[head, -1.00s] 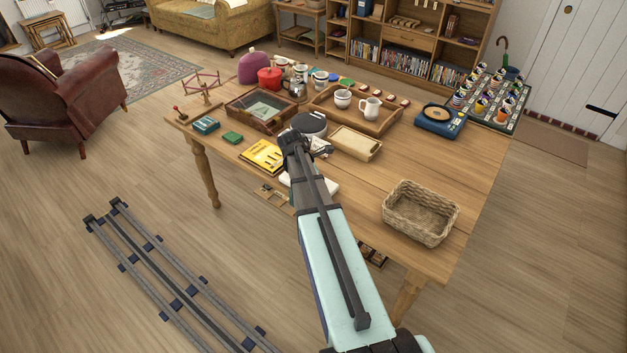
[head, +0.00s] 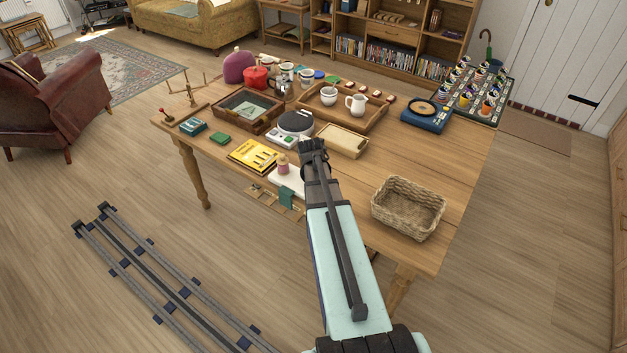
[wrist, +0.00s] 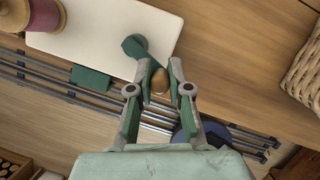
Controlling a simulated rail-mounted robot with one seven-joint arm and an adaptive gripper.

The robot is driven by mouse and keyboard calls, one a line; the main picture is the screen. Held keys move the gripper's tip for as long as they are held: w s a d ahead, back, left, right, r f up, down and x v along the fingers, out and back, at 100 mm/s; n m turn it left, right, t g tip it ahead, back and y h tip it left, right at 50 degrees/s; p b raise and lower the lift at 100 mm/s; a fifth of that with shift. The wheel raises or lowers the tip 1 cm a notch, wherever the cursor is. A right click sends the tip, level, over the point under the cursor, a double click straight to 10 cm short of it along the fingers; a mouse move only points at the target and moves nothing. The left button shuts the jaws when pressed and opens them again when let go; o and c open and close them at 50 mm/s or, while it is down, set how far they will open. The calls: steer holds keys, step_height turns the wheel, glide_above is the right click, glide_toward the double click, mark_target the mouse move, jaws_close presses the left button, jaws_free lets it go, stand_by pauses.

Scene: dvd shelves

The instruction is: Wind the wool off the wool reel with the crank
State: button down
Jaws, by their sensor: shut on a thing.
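A winder stands on the near edge of the table. It has a white base (wrist: 110,28) and a spool (wrist: 45,14) with wooden rims and dark pink wool on it. The spool shows small in the head view (head: 283,163). A green crank arm (wrist: 134,46) leads to a brown knob (wrist: 160,82). My gripper (wrist: 160,74) is shut on this knob, with one finger on each side. A wooden reel stand with thin arms (head: 190,90) is at the table's far left and looks bare. In the head view my gripper hides the crank.
A wicker basket (head: 408,206) stands right of my arm. A yellow book (head: 253,155), a scale (head: 295,125) and a shallow wooden box (head: 342,140) lie close by. The table between the box and basket is clear. A green clamp (wrist: 92,82) hangs at the table edge.

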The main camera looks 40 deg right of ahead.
steer(key=shift+d+n+y, duration=0.25)
steer(key=shift+n+y, duration=0.05)
steer(key=shift+n, duration=0.3)
steer(key=c, duration=1.1)
jaws_free()
steer(key=v, duration=1.2)
steer(key=shift+s+f, duration=0.1)
steer(key=shift+s, duration=0.05)
